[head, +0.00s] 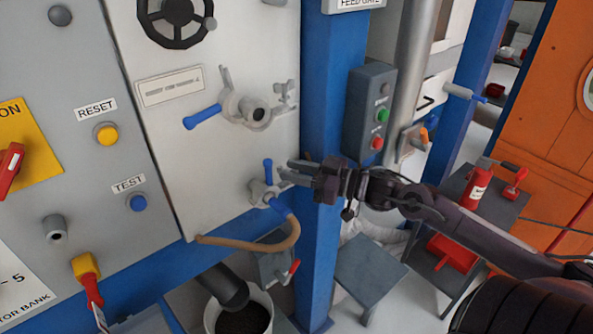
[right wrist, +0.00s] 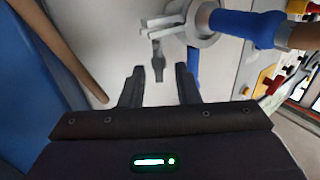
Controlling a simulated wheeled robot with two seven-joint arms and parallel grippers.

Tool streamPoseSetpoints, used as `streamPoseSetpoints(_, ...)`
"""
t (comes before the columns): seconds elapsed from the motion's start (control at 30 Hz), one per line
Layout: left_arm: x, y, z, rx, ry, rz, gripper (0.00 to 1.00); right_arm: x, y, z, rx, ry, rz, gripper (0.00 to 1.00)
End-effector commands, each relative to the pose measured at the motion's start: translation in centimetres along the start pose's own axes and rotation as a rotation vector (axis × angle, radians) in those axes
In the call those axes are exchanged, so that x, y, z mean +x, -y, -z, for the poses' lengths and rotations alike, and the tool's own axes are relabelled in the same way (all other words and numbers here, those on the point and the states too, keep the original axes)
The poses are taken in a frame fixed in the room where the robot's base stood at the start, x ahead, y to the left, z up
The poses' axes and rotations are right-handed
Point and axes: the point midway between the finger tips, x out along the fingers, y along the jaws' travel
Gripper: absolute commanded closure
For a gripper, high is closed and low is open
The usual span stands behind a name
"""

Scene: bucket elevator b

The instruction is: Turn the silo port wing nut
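The lower silo port (head: 262,193) is a pale round fitting on the grey panel, with a blue lever (head: 268,170) on top and a blue hose cuff (head: 279,207). My right gripper (head: 284,171) is just right of it, its fingers pointing left at the port. In the right wrist view the fingers (right wrist: 160,75) are open and empty. A small grey winged piece (right wrist: 158,62), probably the wing nut, appears between and beyond the fingertips, beside the port (right wrist: 203,22). In the head view my gripper hides that spot. My left gripper is not in view.
An upper port (head: 245,108) has a blue handle and a grey winged fitting (head: 285,95). A blue post (head: 326,240) stands close beside my right gripper. A brown hose (head: 270,246) hangs below the port, above a bucket (head: 210,318). A button box (head: 370,115) is on the right.

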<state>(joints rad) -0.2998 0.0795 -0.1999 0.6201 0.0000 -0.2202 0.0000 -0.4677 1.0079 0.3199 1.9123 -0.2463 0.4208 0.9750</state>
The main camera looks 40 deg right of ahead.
Motion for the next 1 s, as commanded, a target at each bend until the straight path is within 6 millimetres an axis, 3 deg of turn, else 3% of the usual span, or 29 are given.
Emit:
streamPoseSetpoints(0.1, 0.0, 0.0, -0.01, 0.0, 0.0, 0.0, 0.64, -0.02, -0.01, -0.02, 0.0, 0.0, 0.0, 0.72)
streamPoseSetpoints(0.33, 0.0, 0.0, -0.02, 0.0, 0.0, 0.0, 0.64, -0.03, 0.0, -0.02, 0.0, 0.0, 0.0, 1.0)
streamPoseSetpoints(1.0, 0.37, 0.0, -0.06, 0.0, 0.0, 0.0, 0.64, -0.01, -0.3, -0.03, 0.0, 0.0, 0.133, 1.0)
